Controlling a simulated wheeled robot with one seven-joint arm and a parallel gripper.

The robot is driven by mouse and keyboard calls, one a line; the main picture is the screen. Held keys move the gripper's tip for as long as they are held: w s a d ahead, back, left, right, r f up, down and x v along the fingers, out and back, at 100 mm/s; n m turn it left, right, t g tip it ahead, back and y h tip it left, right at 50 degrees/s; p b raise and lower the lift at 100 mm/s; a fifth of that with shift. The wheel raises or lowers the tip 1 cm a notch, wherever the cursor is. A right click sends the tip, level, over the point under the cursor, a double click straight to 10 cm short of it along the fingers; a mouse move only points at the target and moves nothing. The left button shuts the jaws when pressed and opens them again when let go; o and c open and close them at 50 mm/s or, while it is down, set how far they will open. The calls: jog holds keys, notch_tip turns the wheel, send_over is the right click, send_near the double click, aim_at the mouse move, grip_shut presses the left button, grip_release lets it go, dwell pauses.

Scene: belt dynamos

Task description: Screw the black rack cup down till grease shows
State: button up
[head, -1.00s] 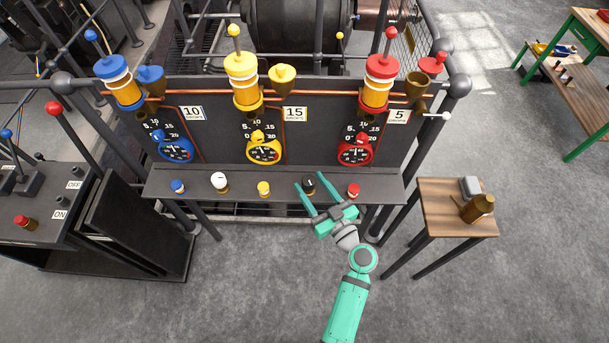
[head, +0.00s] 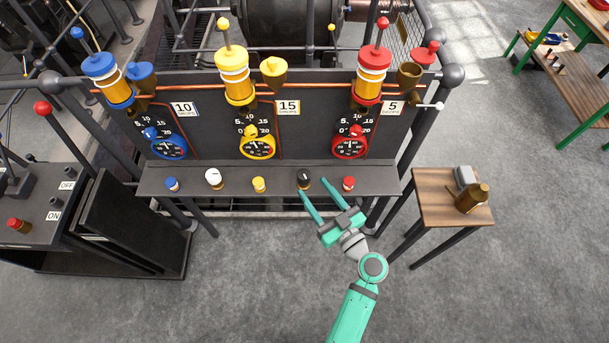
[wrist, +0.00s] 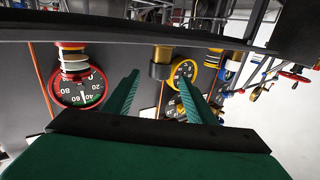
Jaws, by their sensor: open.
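The black rack cup (head: 304,177) stands on the narrow shelf below the panel, between a yellow cup (head: 259,185) and a red cup (head: 349,184). It has a black cap over a brass base. My gripper (head: 313,187) is open and empty, its fingertips just in front of the black cup. In the wrist view the scene is upside down, and the black cup (wrist: 161,70) shows between the two green fingers, apart from them. No grease is visible on it.
The shelf (head: 230,196) also holds a white cup (head: 214,179) and a blue cup (head: 172,184). Gauges with red, yellow and blue rims are on the panel behind. A small wooden table (head: 435,200) with a brass oil can (head: 472,198) stands at right. The floor in front is clear.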

aim_at(300, 170)
jog(key=shift+r, duration=0.1)
jog(key=x, duration=1)
jog(key=shift+w+a, duration=0.15)
jog(key=shift+w, duration=0.05)
jog(key=shift+w, duration=0.1)
jog(key=c, duration=1)
jog(key=shift+c, duration=0.2)
